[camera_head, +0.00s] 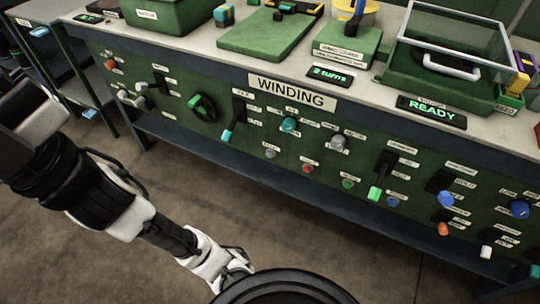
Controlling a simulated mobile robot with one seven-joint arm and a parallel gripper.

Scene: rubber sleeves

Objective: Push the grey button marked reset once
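A small round grey button (270,152) is on the green front panel (225,150) under the WINDING sign (292,92). The labels near it are too small to read, so I cannot confirm a reset mark. A larger grey knob (338,142) is to its right. My arm reaches from the left edge down to the bottom middle. My gripper (238,270) is low in front of the bench, well below the panel and apart from the grey button. Its fingers are not clear enough to tell open from shut.
A red button (307,169), a green button (348,184) and a blue button (392,201) sit along the same panel. A lever with a teal handle (227,135) projects left of the grey button. Displays read "2 turns" (330,76) and "READY" (432,111). Bare floor lies before the bench.

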